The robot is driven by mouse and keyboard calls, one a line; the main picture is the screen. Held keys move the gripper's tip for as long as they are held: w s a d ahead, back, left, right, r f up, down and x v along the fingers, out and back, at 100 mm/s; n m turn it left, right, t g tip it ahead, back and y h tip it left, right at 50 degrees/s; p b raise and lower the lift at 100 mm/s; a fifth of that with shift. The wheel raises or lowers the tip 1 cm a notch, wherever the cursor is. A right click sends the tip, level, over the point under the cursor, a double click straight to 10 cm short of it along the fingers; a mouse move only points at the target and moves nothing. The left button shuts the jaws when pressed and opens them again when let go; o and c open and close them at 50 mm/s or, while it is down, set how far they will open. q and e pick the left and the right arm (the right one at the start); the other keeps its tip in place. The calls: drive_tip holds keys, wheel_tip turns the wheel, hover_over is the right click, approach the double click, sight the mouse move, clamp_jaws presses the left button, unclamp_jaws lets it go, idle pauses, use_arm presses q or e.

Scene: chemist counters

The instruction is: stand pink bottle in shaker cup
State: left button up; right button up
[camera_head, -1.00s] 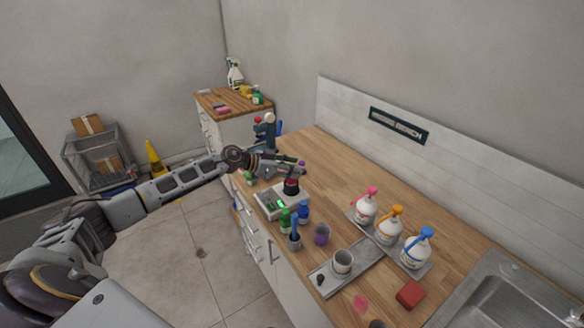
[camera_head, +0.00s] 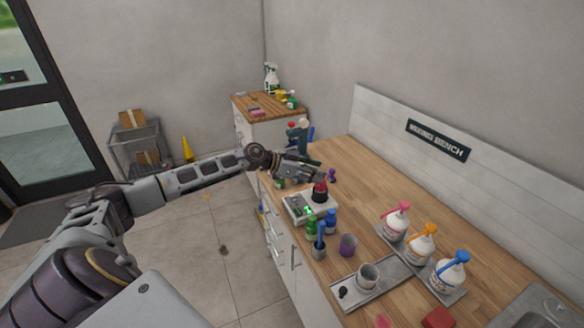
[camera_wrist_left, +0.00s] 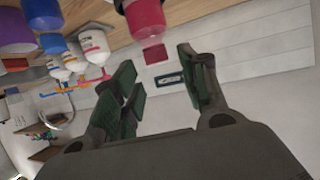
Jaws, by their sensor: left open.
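The pink bottle (camera_head: 320,184) shows as a small red-pink shape standing upright in the dark shaker cup (camera_head: 320,197), on a white device with a green display. In the left wrist view, which is upside down, the pink bottle (camera_wrist_left: 145,19) is just beyond the fingers, its small darker cap pointing down the picture. My left gripper (camera_head: 317,171) is just above and behind the bottle in the head view. The bottle's lower part is hidden by the cup. My right gripper is out of view.
Green and blue bottles (camera_head: 329,219) and a purple cup (camera_head: 348,246) stand close in front of the device (camera_head: 298,209). Several white pump bottles (camera_head: 395,219) stand to the right. Bare wood (camera_head: 365,180) lies behind.

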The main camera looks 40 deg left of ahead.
use_arm(q)
drive_tip(key=b+v, duration=0.1)
drive_tip(key=v, duration=0.7)
drive_tip(key=shift+s+a, duration=0.25)
idle(0.5)
drive_tip(key=shift+r, duration=0.1)
idle(0.7)
idle(0.3)
